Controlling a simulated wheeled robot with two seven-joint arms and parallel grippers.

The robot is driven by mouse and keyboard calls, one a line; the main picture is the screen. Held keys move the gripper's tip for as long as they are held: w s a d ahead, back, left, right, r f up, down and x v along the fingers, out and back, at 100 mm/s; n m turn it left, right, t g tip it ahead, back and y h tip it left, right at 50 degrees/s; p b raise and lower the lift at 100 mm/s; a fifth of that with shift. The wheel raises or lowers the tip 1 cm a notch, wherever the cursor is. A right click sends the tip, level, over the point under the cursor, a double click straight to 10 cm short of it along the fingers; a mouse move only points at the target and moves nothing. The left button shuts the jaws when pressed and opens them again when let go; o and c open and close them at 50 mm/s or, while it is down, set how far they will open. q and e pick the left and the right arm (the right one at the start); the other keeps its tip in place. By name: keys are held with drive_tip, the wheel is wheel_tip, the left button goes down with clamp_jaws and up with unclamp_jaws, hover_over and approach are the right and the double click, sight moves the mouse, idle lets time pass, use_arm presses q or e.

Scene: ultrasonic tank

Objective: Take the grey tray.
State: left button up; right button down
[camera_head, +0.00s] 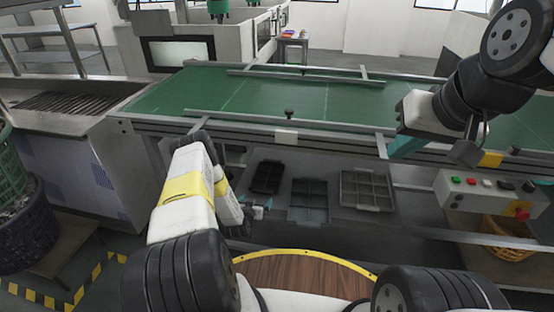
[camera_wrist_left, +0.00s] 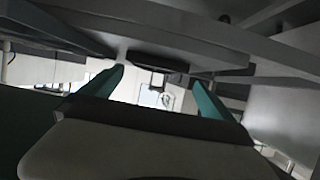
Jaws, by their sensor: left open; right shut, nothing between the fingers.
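A grey tray (camera_head: 367,190) with compartments sits on the shelf under the green conveyor, at the right of a row of three. A darker blue-grey divided tray (camera_head: 309,197) lies left of it, and a black tray (camera_head: 267,176) further left. My left gripper (camera_head: 259,208) is low in front of the shelf, left of the blue-grey tray and apart from the grey one. In the left wrist view its two teal fingers (camera_wrist_left: 158,85) are spread with nothing held. My right gripper (camera_head: 405,146) is shut and empty at the conveyor's front edge, above and right of the grey tray.
The green conveyor (camera_head: 285,95) with metal rails overhangs the shelf. A control box (camera_head: 487,190) with buttons is at right, above a yellow basket (camera_head: 508,240). A dark basket (camera_head: 25,225) stands far left.

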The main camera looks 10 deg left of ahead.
sight(262, 192)
use_arm(q)
drive_tip(key=x, duration=0.8)
drive_tip(key=shift+d+f, duration=0.15)
drive_tip(key=shift+d, duration=0.1)
drive_tip(key=shift+c, duration=0.2)
drive_tip(key=c, duration=1.3)
drive_tip(key=shift+o, duration=0.2)
